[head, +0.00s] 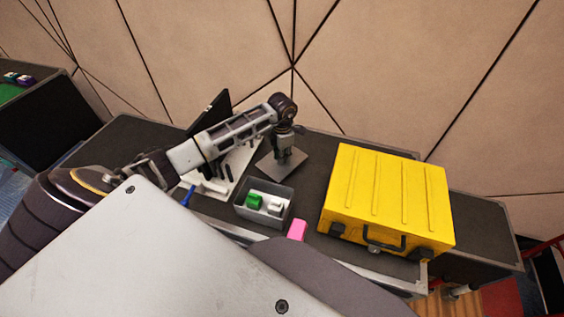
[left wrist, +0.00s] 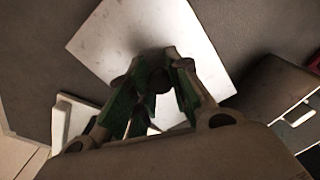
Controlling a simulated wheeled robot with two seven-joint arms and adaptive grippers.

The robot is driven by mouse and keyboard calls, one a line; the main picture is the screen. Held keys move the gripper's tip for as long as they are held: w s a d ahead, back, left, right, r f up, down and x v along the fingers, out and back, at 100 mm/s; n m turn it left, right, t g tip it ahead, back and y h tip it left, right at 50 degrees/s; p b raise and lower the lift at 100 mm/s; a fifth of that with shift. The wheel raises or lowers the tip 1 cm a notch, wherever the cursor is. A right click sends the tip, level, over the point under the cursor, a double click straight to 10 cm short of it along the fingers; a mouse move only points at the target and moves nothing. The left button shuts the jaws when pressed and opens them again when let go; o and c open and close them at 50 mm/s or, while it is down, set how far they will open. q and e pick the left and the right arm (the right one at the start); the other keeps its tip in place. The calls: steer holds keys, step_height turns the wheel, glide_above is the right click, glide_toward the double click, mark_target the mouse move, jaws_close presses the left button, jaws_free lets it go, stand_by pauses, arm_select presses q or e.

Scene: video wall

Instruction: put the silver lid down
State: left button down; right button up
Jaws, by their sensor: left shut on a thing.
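The silver lid (head: 279,171) is a flat square metal plate behind the grey open box (head: 241,212) in the head view. My left gripper (head: 284,157) points down at the middle of the lid. In the left wrist view the lid (left wrist: 118,38) spreads out beyond the fingers, and my left gripper (left wrist: 158,82) is shut on its small dark knob. I cannot tell whether the lid touches the table or hangs just above it. My right gripper is not in view.
The box holds a green block (head: 254,201) and a white piece (head: 275,206). A yellow case (head: 385,190) stands at the right. A pink block (head: 297,230) lies near the front edge. A blue item (head: 187,196) and a white board lie left. Bare dark table shows around the lid.

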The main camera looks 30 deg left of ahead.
arm_select(q)
steer(key=shift+f, duration=1.95)
steer(key=c, duration=1.8)
jaws_free()
steer(key=o, duration=0.5)
step_height(320, 180, up, 11)
steer(key=shift+f, duration=0.1)
steer(key=shift+r, duration=0.75)
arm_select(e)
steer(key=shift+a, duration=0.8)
